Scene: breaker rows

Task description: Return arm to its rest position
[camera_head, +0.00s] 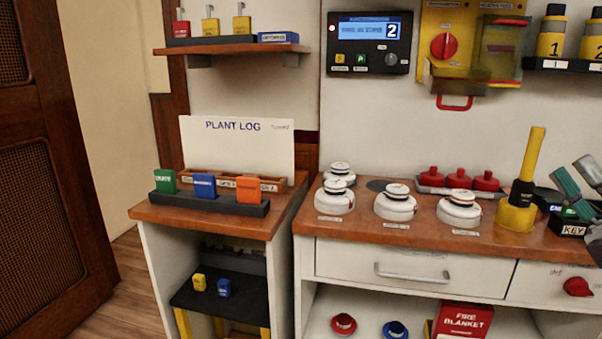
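My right gripper (573,170) is at the right edge, above the wooden counter (500,245). Its two grey fingers with teal pads stand apart, with nothing seen between them. Part of it and its arm is cut off by the frame edge. It is just right of a yellow post with a black collar (525,175) and above a black holder marked KEY (572,225). I cannot tell whether it touches the holder. My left gripper is not in view.
Several white detectors (395,203) and red-knobbed items (459,179) stand on the counter. A lower cabinet at left holds green, blue and orange blocks (204,186) before a PLANT LOG board (236,150). A wall display (368,42) reads 2. Open floor (130,295) is at left.

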